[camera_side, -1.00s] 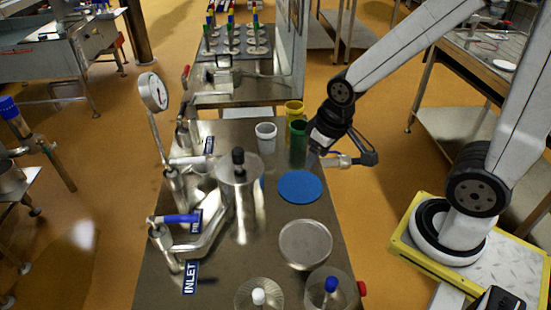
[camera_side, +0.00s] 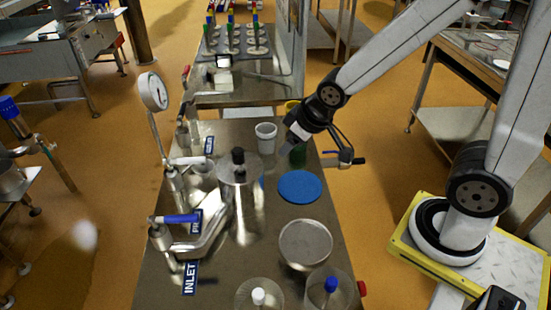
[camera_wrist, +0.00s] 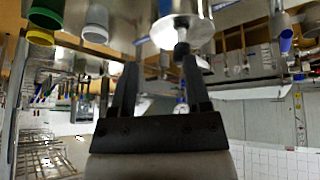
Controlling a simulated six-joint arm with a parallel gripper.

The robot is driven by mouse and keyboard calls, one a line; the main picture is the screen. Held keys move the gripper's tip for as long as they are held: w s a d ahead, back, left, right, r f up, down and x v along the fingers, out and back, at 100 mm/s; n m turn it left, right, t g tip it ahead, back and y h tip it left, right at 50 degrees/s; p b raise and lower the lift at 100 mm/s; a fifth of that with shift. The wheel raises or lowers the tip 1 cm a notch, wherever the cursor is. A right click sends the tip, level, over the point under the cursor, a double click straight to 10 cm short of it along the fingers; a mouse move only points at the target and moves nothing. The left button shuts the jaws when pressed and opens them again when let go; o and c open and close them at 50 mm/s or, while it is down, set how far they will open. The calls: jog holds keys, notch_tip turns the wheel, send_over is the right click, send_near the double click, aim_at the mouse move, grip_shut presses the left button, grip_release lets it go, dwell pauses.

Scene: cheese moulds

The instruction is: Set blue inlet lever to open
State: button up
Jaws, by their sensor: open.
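The blue lever (camera_side: 180,218) is on the steel pipework at the left edge of the steel table, its handle pointing right across the picture. A blue INLET label (camera_side: 190,278) lies just in front of it, and another blue label is partly covered by the handle's end. My gripper (camera_side: 288,151) is above the far right part of the table, well away from the lever and in front of the green cup. In the wrist view my gripper (camera_wrist: 157,75) is open and empty between its two black fingers. The lever cannot be made out in the wrist view.
A steel vessel with a black knob (camera_side: 238,157) stands between my gripper and the lever. A white cup (camera_side: 265,138), a blue disc (camera_side: 300,187) and a round steel lid (camera_side: 305,243) are on the table. A gauge (camera_side: 153,92) rises at the left edge.

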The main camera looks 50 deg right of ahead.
jog(key=w+a+r+n+t+y, duration=0.1)
jog(key=w+a+n+t+y, duration=0.2)
jog(key=a+n+t+y, duration=1.1)
jog(key=m+g+h, duration=0.1)
jog(key=m+g, duration=0.4)
jog(key=g, duration=0.2)
send_near(185, 216)
jog(key=shift+w+a+f, duration=0.3)
jog(key=shift+w+a, duration=0.5)
jog(key=shift+a, duration=0.1)
jog(key=shift+w+a, duration=0.1)
jog(key=shift+x, duration=3.7)
jog(key=shift+f, duration=0.1)
grip_shut()
